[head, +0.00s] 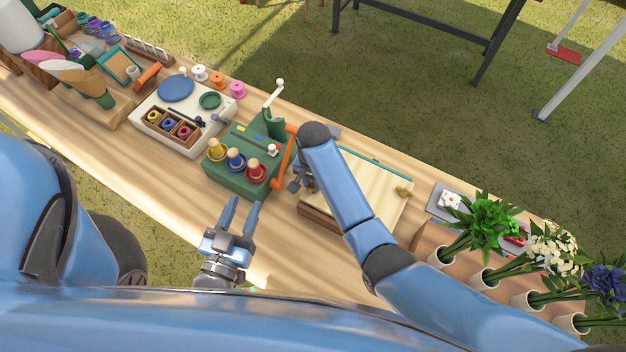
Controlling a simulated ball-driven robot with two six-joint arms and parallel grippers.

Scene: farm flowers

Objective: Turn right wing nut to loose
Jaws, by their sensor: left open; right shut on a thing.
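The wooden press (375,205) lies on the bench right of centre, with a pale top board and a darker block below. A brass wing nut (403,191) sits at its right edge, clear of both grippers. My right arm crosses over the press. My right gripper (296,184) is at the press's left edge, close to an orange lever. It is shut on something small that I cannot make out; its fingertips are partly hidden. My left gripper (241,208) is open and empty over the front of the bench, left of the press.
A green machine (228,178) with yellow, blue and red spools and an orange lever (277,184) stands left of the press. A white tray station (150,121) is further left. Potted flowers (487,232) crowd the right end. Bare bench (290,248) lies in front.

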